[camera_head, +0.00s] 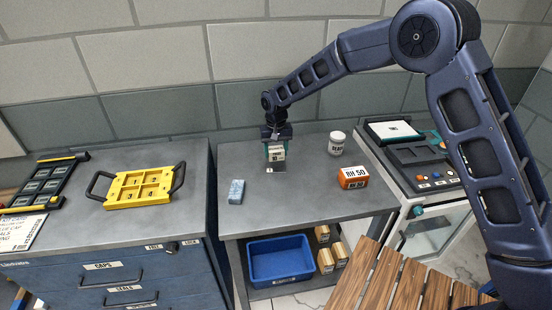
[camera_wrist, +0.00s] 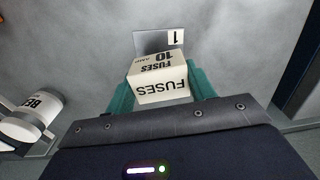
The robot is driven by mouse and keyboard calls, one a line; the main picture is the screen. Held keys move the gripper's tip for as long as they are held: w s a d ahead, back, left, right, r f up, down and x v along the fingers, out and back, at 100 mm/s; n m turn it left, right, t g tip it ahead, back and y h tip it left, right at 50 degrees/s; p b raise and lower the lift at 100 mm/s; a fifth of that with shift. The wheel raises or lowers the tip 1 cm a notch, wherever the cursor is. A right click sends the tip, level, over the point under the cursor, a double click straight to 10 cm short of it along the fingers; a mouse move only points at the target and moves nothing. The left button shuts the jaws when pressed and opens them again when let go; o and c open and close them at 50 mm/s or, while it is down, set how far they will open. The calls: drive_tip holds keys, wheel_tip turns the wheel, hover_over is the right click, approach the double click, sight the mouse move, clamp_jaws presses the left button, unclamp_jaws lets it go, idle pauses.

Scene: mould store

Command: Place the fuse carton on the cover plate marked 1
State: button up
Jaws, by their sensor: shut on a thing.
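The fuse carton (camera_head: 277,154) is a small white box lettered "FUSES 10 AMP". It also shows in the wrist view (camera_wrist: 158,82). My gripper (camera_head: 277,147) points down over the grey table's back half, its teal fingers shut on the carton's two sides. The cover plate marked 1 (camera_head: 279,168) is a thin grey plate with a small white number label. In the wrist view the plate (camera_wrist: 150,41) shows just past the carton's far edge, partly hidden by it. I cannot tell the carton's exact height above the plate.
A white jar (camera_head: 337,143) and an orange box (camera_head: 352,178) stand right of the plate; a blue-grey block (camera_head: 236,191) lies to its left. A yellow numbered tray (camera_head: 133,204) sits on the left cabinet. A blue bin (camera_head: 282,281) stands on the lower shelf. The table's front is mostly clear.

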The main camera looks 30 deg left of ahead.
sight(276, 158)
drive_tip(key=shift+f, duration=1.85)
drive_tip(key=shift+f, duration=0.15)
drive_tip(key=o, duration=1)
wheel_tip(276, 158, up, 12)
drive_tip(key=shift+r, duration=0.15)
